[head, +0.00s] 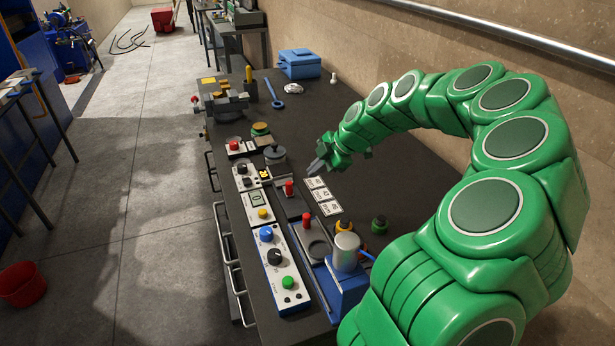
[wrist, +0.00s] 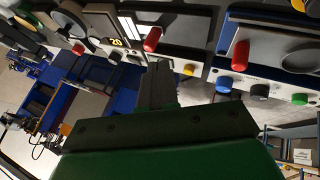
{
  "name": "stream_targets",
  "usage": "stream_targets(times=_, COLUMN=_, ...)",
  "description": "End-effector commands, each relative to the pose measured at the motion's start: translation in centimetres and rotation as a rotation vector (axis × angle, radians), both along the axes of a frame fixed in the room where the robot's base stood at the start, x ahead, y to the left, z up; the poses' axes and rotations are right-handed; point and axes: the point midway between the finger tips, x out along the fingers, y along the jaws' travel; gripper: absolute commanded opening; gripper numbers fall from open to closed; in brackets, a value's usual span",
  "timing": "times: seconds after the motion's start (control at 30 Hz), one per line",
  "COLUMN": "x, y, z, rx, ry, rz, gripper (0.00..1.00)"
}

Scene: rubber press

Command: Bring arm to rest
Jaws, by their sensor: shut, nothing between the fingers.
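My green arm (head: 500,135) arches from the lower right over the bench. My gripper (head: 317,166) is at its far end, above the bench top near the white label cards (head: 323,195). The fingers are shut with nothing between them. In the wrist view my gripper (wrist: 160,88) points toward the row of control boxes, with dark fingers seen close together. A red-handled lever (head: 289,188) stands just left of and below the gripper in the head view. I cannot tell the exact height of the gripper above the bench.
Control boxes with buttons (head: 280,262) line the bench's left edge. A small press with a metal cylinder (head: 346,250) stands near the front. A vise (head: 225,99), a blue wrench (head: 274,92) and a blue toolbox (head: 299,64) are at the back. The wall (head: 420,50) bounds the right side. Bare bench top shows behind the gripper.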

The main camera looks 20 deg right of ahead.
Motion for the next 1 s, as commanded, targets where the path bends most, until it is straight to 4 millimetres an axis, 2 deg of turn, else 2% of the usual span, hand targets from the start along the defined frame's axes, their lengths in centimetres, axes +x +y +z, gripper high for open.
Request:
stream_targets(times=0.13, x=-0.4, y=-0.4, z=0.7, rx=0.0, ry=0.001, rz=0.0, gripper=0.0)
stream_targets(times=0.67, x=-0.5, y=-0.2, z=0.9, rx=0.001, ry=0.006, rz=0.0, gripper=0.0)
stream_targets(times=0.77, x=-1.1, y=1.0, z=1.6, rx=0.009, ry=0.028, rz=-0.007, gripper=0.0)
stream_targets(times=0.87, x=-2.5, y=3.5, z=3.1, rx=0.022, ry=0.078, rz=-0.029, gripper=0.0)
stream_targets(times=1.0, x=-5.6, y=7.4, z=5.3, rx=0.037, ry=0.184, rz=-0.093, gripper=0.0)
